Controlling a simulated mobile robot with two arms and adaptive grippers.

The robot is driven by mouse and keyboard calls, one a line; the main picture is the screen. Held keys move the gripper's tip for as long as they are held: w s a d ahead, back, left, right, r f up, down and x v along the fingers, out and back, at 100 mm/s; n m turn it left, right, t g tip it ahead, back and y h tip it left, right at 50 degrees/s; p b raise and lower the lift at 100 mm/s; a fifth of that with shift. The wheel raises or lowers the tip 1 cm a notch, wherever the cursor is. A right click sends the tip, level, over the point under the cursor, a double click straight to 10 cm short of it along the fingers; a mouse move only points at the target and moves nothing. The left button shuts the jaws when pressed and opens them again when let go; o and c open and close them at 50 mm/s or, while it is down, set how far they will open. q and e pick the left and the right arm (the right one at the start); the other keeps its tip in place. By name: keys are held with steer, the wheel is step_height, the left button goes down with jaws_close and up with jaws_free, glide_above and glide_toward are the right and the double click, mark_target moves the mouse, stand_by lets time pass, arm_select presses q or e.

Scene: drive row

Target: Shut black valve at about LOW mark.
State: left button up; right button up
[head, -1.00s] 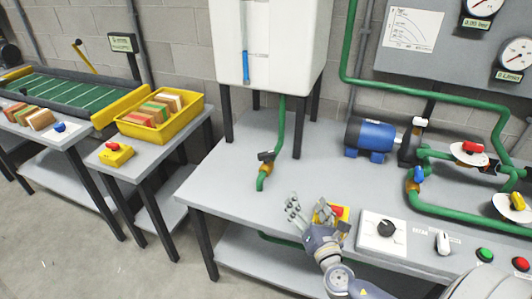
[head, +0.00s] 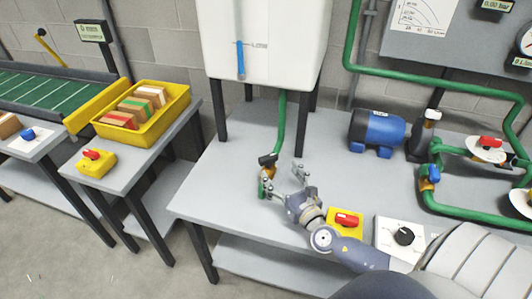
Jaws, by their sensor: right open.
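The black valve handle (head: 268,160) sits on the green outlet pipe (head: 281,130) under the white tank (head: 280,50). The tank's gauge (head: 240,62) shows a blue column, its top about level with the LOW mark (head: 259,45). My right gripper (head: 283,180) is open and empty, just in front of and below the black handle, its fingers pointing toward the valve. One finger is near the lower valve body; whether it touches cannot be told. My left gripper is not in view.
A blue motor pump (head: 377,128) and green piping stand to the right. A yellow box with a red switch (head: 346,222) and a white plate with a black knob (head: 404,236) lie near the bench front. A yellow crate (head: 145,110) stands on the left table.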

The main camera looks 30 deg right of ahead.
mark_target(270, 159)
steer(key=shift+w+d+p, duration=0.1)
steer(key=shift+w+d, duration=0.05)
steer(key=shift+w, duration=1.3)
steer(key=shift+w+d+p, duration=0.1)
steer(key=shift+w+d, duration=0.1)
steer(key=shift+w, duration=1.3)
steer(key=shift+w+d+p, duration=0.1)
steer(key=shift+w+d, duration=0.05)
steer(key=shift+w, duration=1.3)
steer(key=shift+c, duration=1.3)
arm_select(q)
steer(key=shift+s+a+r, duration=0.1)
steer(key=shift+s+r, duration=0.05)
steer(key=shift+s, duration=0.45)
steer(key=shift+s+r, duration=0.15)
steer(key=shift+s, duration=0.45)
arm_select(e)
steer(key=shift+r, duration=0.1)
steer(key=c, duration=0.8)
